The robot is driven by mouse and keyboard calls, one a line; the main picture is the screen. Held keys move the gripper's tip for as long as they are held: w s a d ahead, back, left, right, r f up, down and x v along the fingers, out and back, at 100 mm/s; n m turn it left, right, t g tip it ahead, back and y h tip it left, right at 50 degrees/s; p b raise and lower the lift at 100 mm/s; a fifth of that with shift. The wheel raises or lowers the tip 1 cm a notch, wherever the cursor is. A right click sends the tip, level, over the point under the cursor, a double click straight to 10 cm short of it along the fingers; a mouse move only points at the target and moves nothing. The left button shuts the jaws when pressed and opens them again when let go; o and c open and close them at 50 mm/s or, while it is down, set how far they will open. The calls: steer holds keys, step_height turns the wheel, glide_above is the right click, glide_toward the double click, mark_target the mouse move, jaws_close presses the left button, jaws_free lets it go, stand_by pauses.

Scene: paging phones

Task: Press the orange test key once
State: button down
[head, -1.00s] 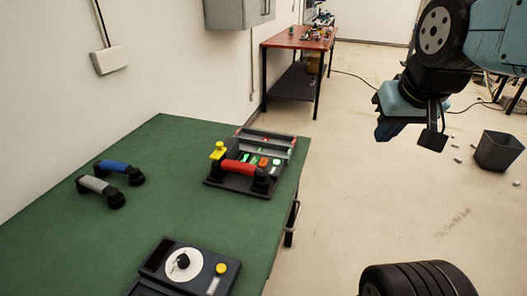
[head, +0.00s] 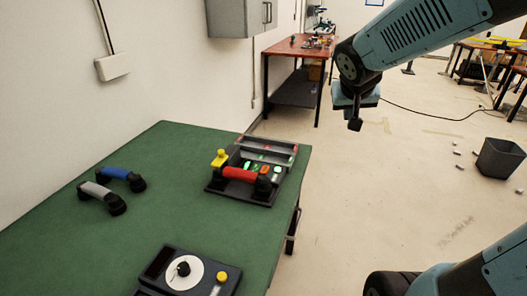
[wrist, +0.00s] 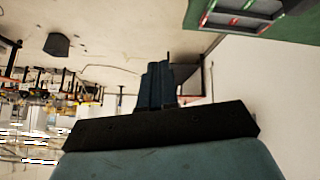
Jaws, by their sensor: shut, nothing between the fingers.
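The orange key (head: 264,169) sits among lit green keys on a dark console (head: 216,186) at the far right of the green table. It is small in the head view. A red handset (head: 240,174) rests across the console's front, close before the keys. A yellow knob (head: 220,158) stands at its left. My gripper (head: 350,108) is in the air to the right of the console, past the table edge, apart from everything. In the wrist view its fingers (wrist: 157,85) are together and empty. Part of a dark tray-like unit (wrist: 240,18) shows at the top right there.
The green table (head: 130,225) also bears a blue handset (head: 121,174), a grey handset (head: 98,192) and a dial unit (head: 183,272) in front. A wall stands at the left. A grey bin (head: 499,158) stands on open floor at the right.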

steer(key=w+a+f+y, duration=0.1)
steer(key=w+a+f, duration=0.35)
steer(key=w, duration=0.35)
steer(key=n+g+y, duration=0.1)
steer(key=y, duration=0.7)
glide_above(267, 170)
step_height(267, 170, down, 13)
steer(key=shift+s, duration=0.15)
steer(key=shift+f, duration=0.15)
steer(key=shift+f, duration=4.35)
steer(key=shift+f, duration=0.1)
steer(key=shift+f, duration=0.25)
